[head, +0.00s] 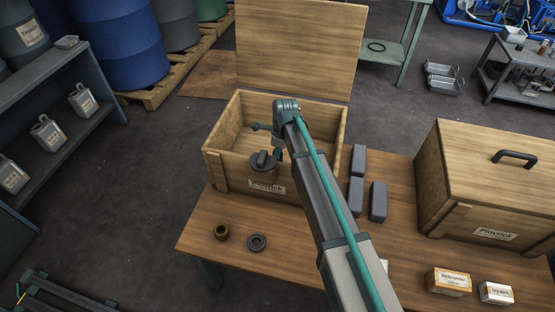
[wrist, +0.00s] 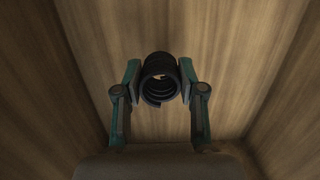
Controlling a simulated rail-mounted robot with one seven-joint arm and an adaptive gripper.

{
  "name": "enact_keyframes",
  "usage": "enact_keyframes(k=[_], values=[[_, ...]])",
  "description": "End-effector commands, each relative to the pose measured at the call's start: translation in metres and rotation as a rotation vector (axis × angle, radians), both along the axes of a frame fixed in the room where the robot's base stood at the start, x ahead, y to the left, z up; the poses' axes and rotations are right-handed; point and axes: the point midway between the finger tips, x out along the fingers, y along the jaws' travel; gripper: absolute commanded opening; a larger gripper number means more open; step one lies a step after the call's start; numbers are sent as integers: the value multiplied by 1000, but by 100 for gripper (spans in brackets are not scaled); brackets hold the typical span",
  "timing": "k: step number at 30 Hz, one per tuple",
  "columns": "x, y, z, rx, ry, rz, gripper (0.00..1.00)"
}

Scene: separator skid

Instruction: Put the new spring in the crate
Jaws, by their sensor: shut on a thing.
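The dark coiled spring (wrist: 160,80) is held between the two teal fingers of my gripper (wrist: 160,72) in the wrist view. The fingers press on its two sides, and I look into its open round end. Wooden walls and a wooden floor surround it in that view. The open wooden crate (head: 222,168) stands on the table in the head view, its lid (head: 300,45) raised at the back. My arm reaches over it, with my gripper at the crate's opening. The spring cannot be made out in the head view. My arm hides part of the crate's inside and front label.
A closed wooden crate (head: 470,185) with a black handle stands at right. Several dark grey blocks (head: 378,201) stand beside the open crate. Two small boxes (head: 449,281) (head: 496,293) sit at front right.

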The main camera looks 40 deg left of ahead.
Motion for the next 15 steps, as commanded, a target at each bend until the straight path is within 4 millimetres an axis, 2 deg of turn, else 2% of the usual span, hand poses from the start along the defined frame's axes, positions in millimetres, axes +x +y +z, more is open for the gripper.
enact_keyframes(k=[3, 6, 15], values=[[0, 0, -18, -2, 1, 0, 0], [0, 0, -26, 0, 1, 0, 0], [0, 0, -28, 0, 0, 0, 0]])
